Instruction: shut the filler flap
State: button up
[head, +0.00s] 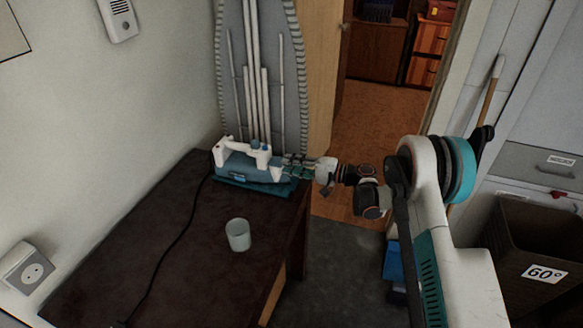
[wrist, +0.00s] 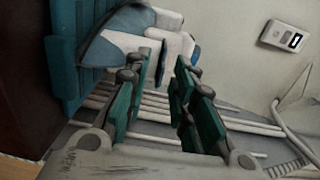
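A white and blue iron (head: 238,164) sits on a teal base (head: 262,187) at the far end of the dark table. The iron also shows in the wrist view (wrist: 125,50), at the top. A thin dark blue piece (wrist: 161,63) stands out from its white body there and looks like the raised filler flap. In the head view I cannot make out the flap. My gripper (head: 291,162) is close to the iron's right end. Its teal fingers (wrist: 157,80) are apart with nothing held between them. The flap lies just beyond the gap; I cannot tell whether a finger touches it.
A whitish cup (head: 238,235) stands on the table (head: 170,240) near its right edge. A black cord (head: 172,246) runs along the table. An ironing board (head: 262,70) leans on the wall behind the iron. A brown basket (head: 540,245) is at right.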

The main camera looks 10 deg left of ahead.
jog(key=shift+a, duration=0.1)
grip_shut()
jog(key=shift+f, duration=0.25)
grip_release()
jog(key=s+d, duration=0.1)
jog(key=d, duration=1.1)
jog(key=shift+s+r, duration=0.25)
jog(key=shift+s, duration=0.05)
